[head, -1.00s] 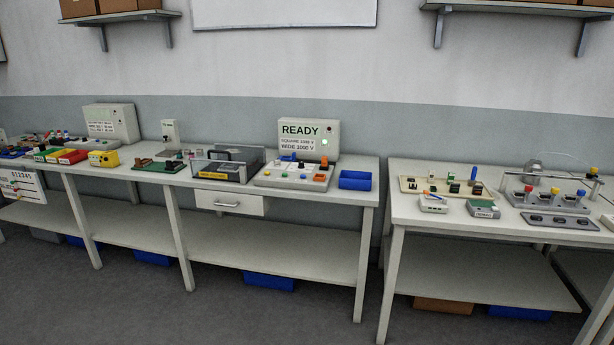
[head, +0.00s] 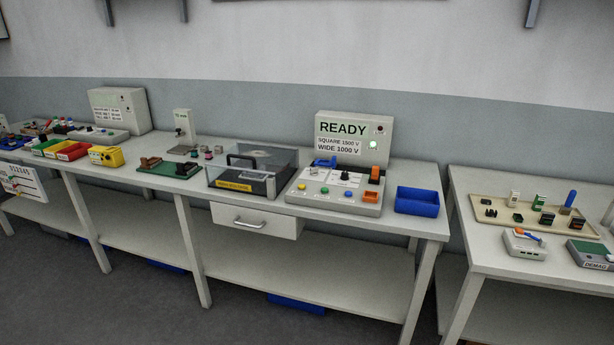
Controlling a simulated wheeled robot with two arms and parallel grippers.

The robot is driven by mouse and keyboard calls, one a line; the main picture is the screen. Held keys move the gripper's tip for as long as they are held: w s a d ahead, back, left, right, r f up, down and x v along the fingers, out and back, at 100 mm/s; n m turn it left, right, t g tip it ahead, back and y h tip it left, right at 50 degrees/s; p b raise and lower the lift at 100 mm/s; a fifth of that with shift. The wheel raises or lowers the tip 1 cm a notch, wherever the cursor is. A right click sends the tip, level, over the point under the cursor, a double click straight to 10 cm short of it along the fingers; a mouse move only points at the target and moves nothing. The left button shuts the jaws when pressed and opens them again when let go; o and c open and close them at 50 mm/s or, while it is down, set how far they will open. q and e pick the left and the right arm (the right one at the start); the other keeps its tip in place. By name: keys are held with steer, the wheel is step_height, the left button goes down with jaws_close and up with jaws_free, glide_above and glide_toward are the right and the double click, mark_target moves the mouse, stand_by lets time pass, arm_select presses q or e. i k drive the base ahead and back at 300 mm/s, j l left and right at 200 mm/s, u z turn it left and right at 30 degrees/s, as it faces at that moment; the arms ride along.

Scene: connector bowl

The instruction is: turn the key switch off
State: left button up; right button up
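I cannot pick out the key switch for certain at this distance. A grey-white box (head: 354,153) reads READY, SQUARE 1500 V, WIDE 1000 V, with a lit green lamp (head: 374,145) and a small dark fitting (head: 380,131) above it. In front of it stands a sloped control panel (head: 310,199) with coloured buttons, a black knob (head: 345,175) and an orange part (head: 375,174). Whether the knob or the fitting is a key switch is too small to tell. Neither of my grippers is in view.
A clear-lidded case (head: 247,187) stands left of the panel, and a blue bin (head: 417,202) right of it. A drawer (head: 256,221) hangs under the bench. A second bench (head: 490,255) stands right, across a narrow gap. The floor (head: 120,290) in front is open.

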mark_target(313, 171)
steer(key=i+l+u, duration=0.15)
steer(key=i, duration=0.35)
steer(key=i+l+u, duration=0.1)
steer(key=i, duration=0.4)
steer(key=l, duration=0.1)
